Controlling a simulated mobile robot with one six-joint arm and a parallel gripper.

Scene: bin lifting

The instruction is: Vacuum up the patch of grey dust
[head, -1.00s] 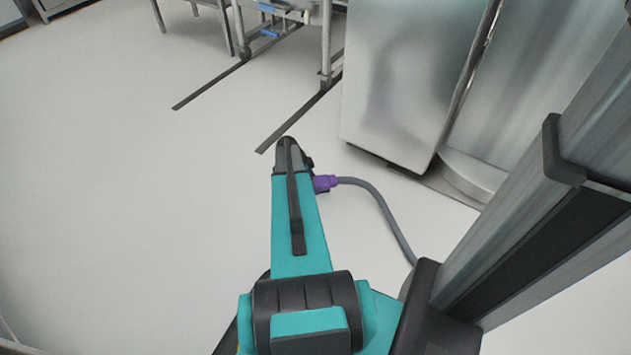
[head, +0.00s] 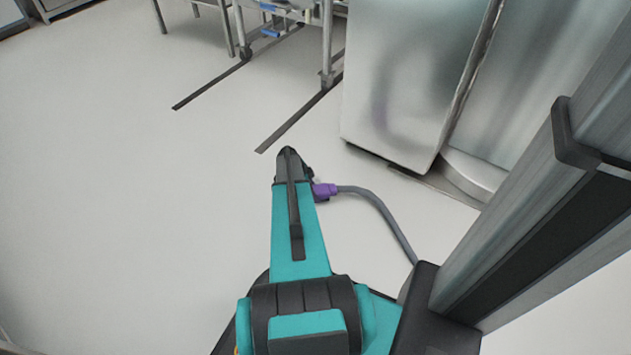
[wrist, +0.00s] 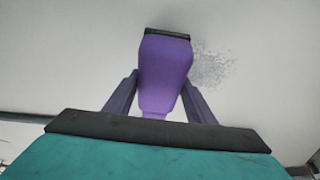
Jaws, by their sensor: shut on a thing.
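The patch of grey dust (wrist: 212,68) lies on the pale floor in the wrist view, just right of the vacuum nozzle. I cannot make it out in the head view. The purple vacuum nozzle (wrist: 165,62) has a dark end at the top of the wrist view. My gripper (wrist: 161,82) is shut on it, one finger on each side. The nozzle's dark end is beside and beyond the dust. Whether it touches the floor is unclear. In the head view my arm hides most of the nozzle, and a purple piece (head: 324,191) shows at its right.
A grey hose (head: 385,213) runs from the purple piece back toward my column. A large metal cabinet (head: 405,90) stands at the right. A metal table's legs (head: 327,50) and dark floor strips (head: 298,120) are ahead. The floor at left (head: 110,190) is clear.

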